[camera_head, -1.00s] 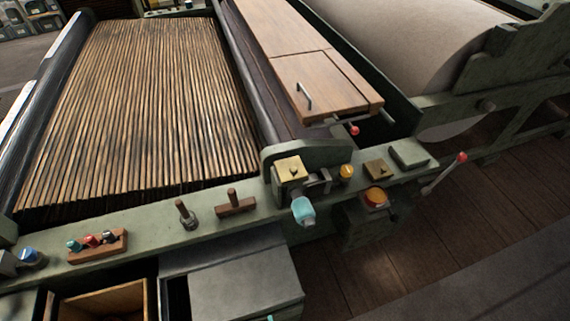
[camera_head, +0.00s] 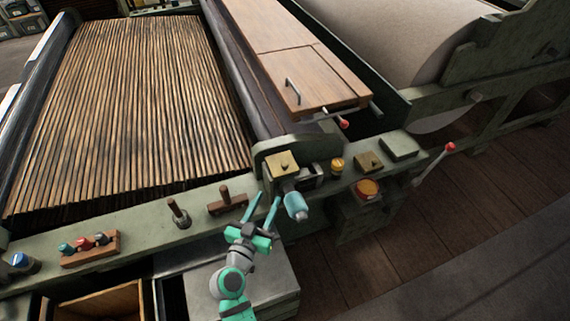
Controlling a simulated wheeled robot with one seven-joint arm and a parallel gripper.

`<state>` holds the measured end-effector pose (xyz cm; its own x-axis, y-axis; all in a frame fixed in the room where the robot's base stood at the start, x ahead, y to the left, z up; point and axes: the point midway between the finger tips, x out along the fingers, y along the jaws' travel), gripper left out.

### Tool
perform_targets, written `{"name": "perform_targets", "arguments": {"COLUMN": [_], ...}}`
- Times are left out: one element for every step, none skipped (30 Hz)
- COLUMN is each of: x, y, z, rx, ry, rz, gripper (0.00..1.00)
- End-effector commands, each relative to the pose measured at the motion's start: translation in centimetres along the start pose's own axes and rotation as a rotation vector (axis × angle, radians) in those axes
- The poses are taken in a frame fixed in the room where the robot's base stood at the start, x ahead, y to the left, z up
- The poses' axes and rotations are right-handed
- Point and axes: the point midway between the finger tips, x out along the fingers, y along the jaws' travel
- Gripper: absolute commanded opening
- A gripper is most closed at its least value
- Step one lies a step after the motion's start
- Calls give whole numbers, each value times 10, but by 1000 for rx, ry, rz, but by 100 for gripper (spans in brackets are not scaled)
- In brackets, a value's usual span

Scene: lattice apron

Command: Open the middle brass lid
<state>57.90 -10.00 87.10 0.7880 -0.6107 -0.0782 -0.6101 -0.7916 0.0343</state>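A square brass lid (camera_head: 283,165) with a small knob sits shut on the end housing of the roller, on the green rail. A second square brass plate (camera_head: 369,162) lies flat on the rail to its right. I cannot tell which of them is the middle lid. My teal gripper (camera_head: 267,198) reaches up from below, fingers apart and nothing visible between them. Its tips are just below and left of the first brass lid, apart from it in the picture.
A light-blue-ended knob (camera_head: 296,206) sticks out right of my fingers. Wooden pegs (camera_head: 228,201) stand on the rail to the left. An orange round button (camera_head: 367,188) and a red-tipped lever (camera_head: 449,147) are at the right. A grey box (camera_head: 272,271) is below.

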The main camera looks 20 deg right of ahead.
Motion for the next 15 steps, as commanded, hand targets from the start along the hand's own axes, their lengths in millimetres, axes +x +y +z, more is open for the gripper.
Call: {"name": "perform_targets", "arguments": {"x": [9,13,17,19,21,23,24,26,29,32,34,39,44,48,55], "y": [1,2,3,4,4,5,6,6,6,6,7,8,8,9,10], "z": [-13,-19,-25,-28,-32,-34,-36,-37,-39,-39,-40,-40,-40,-40,-41], "rx": [11,18,24,28,32,35,37,38,39,39,39,39,39,40,40], "ry": [26,37,50,58,64,71,74,77,79,80,80,79,79,79,80], "rz": [28,44,60,70,79,87,91,94,96,97,97,98,97,97,97], "gripper": [37,37,37,37,37,37,37,37,37,37,37,37,37,37,37]}}
